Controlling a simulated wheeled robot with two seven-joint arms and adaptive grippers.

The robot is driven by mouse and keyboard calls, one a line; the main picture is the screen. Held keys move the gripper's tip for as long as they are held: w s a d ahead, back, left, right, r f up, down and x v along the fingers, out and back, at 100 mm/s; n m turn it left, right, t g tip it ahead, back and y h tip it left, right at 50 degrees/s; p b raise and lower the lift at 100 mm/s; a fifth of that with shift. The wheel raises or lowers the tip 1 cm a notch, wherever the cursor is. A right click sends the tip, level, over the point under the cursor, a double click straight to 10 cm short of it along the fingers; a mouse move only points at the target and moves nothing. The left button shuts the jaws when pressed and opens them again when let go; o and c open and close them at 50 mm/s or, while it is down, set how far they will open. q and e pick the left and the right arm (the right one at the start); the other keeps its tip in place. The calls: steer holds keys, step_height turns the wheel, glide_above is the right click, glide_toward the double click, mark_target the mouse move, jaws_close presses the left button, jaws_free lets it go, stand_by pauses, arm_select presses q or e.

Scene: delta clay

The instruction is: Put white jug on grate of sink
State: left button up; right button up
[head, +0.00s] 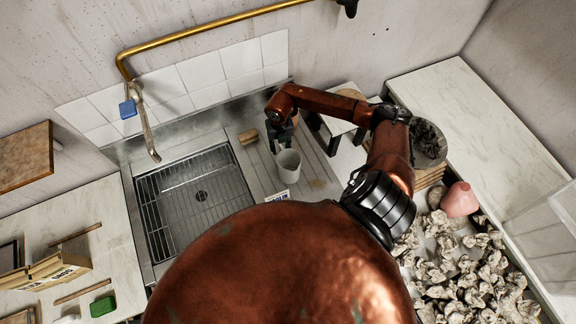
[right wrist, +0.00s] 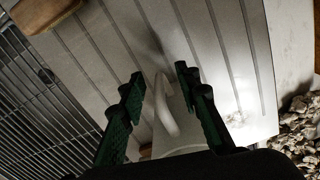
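The white jug (head: 288,168) stands on the ribbed metal drainboard right of the sink. In the right wrist view the jug (right wrist: 178,135) shows its handle toward the camera, between my fingers. My right gripper (head: 279,137) is at the jug's upper rear side in the head view. In the right wrist view the right gripper (right wrist: 160,90) is open, with green-padded fingers on either side of the handle and gaps between. The sink's wire grate (head: 195,200) lies left of the jug and is bare. My left gripper is not in view.
A wooden block (head: 248,137) lies on the drainboard's back left, near the jug. A faucet (head: 146,125) with a blue handle hangs over the sink's back left. Pale clay lumps (head: 465,270) fill the area at the right. The grate is free of objects.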

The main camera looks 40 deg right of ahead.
mark_target(287, 163)
step_height(287, 163, down, 4)
steer(key=shift+s+a+f+p, duration=0.1)
steer(key=shift+s+a+p, duration=0.05)
steer(key=shift+p, duration=0.3)
steer(key=shift+c, duration=0.2)
jaws_close()
